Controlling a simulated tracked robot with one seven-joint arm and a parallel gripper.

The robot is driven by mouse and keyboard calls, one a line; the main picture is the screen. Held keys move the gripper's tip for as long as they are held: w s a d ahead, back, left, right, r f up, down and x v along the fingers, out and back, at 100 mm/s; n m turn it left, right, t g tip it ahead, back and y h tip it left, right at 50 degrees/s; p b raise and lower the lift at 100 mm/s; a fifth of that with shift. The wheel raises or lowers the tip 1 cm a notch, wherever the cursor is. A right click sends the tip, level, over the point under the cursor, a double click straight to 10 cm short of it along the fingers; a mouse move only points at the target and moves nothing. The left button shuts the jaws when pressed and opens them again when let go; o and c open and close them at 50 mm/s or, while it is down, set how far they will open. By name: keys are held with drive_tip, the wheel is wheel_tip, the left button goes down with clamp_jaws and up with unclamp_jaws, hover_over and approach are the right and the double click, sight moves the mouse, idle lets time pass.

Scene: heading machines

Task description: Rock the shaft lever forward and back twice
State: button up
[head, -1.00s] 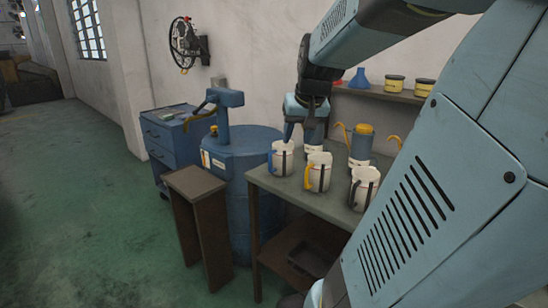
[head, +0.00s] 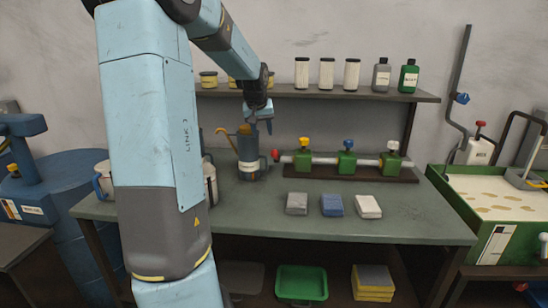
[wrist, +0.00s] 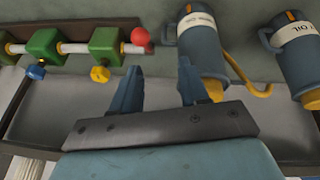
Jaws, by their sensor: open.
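A pale shaft (head: 325,160) runs through several green blocks (head: 347,161) on a dark base on the workbench. A red ball (head: 275,155) sits at its left end, and it also shows in the wrist view (wrist: 140,36). I cannot tell whether this ball is the lever's knob. My gripper (head: 260,126) is open and empty, above the bench near the ball and a blue-grey oil can (head: 249,160). In the wrist view, the fingers (wrist: 158,88) stand apart; the ball is beyond them, slightly left of their middle, and not between the tips.
An oil can (wrist: 203,45) is close beside the right finger, with an orange spout. The shelf (head: 320,94) with jars and bottles hangs behind. Three small blocks (head: 332,205) lie on the bench (head: 400,225) in front of the shaft. A sand tray (head: 495,200) stands right.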

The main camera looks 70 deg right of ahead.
sight(275, 156)
drive_tip(key=shift+g, duration=0.3)
drive_tip(key=x, duration=0.5)
drive_tip(key=s+d+x, duration=0.1)
drive_tip(key=x, duration=0.4)
drive_tip(key=s+x, duration=0.1)
drive_tip(key=x, duration=0.4)
drive_tip(key=shift+s+d+r, duration=0.1)
drive_tip(key=shift+d+r, duration=0.05)
drive_tip(key=shift+r, duration=0.15)
drive_tip(key=shift+c, duration=0.3)
clamp_jaws()
